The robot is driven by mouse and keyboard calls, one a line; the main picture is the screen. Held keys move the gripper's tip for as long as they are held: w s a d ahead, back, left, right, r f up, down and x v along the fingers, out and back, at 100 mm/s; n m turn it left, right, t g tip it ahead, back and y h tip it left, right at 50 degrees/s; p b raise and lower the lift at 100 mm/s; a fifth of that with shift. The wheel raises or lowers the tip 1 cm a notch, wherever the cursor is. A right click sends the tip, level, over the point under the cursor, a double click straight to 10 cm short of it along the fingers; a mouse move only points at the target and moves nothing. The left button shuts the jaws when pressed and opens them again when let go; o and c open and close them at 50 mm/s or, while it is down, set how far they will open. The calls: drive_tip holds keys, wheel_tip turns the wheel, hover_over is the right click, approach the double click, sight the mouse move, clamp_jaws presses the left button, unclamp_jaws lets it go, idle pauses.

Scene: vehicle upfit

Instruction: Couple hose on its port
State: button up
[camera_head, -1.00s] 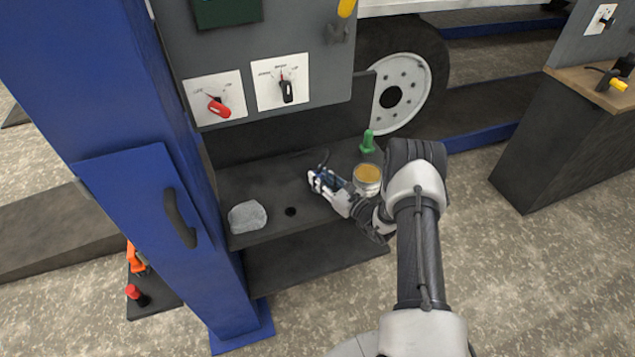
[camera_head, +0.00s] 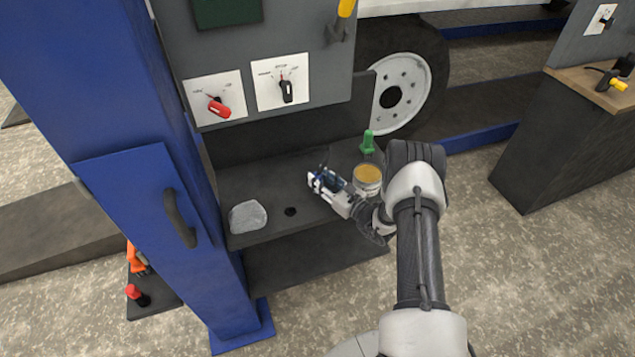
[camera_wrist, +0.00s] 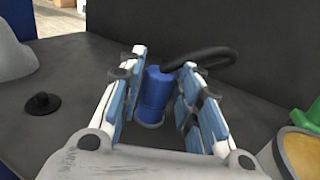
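A blue cylindrical coupler (camera_wrist: 154,92) with a black hose (camera_wrist: 205,54) curving off to the right stands upright between my fingers in the wrist view. My gripper (camera_wrist: 160,88) has its blue-padded fingers apart around the coupler, with a gap at the right finger. In the head view my gripper (camera_head: 325,181) is low over the dark shelf, and its fingers largely hide the coupler. A small black round fitting with a raised stub (camera_wrist: 41,103), possibly the port, is on the shelf to the left. It also shows in the head view (camera_head: 290,211).
A grey lump (camera_head: 247,216) lies left on the shelf (camera_head: 262,182). An open can with yellowish contents (camera_head: 367,178) and a green object (camera_head: 367,143) stand close right of my gripper. A panel with red (camera_head: 219,107) and black (camera_head: 287,91) knobs overhangs the back.

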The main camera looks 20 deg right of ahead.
drive_tip(key=shift+s+d, duration=0.1)
drive_tip(key=shift+s, duration=0.15)
drive_tip(key=shift+p+v, duration=0.3)
drive_tip(key=shift+v, duration=1.2)
drive_tip(key=shift+o, duration=0.5)
drive_tip(key=o, duration=0.5)
drive_tip(key=shift+c, duration=0.6)
drive_tip(key=c, duration=0.5)
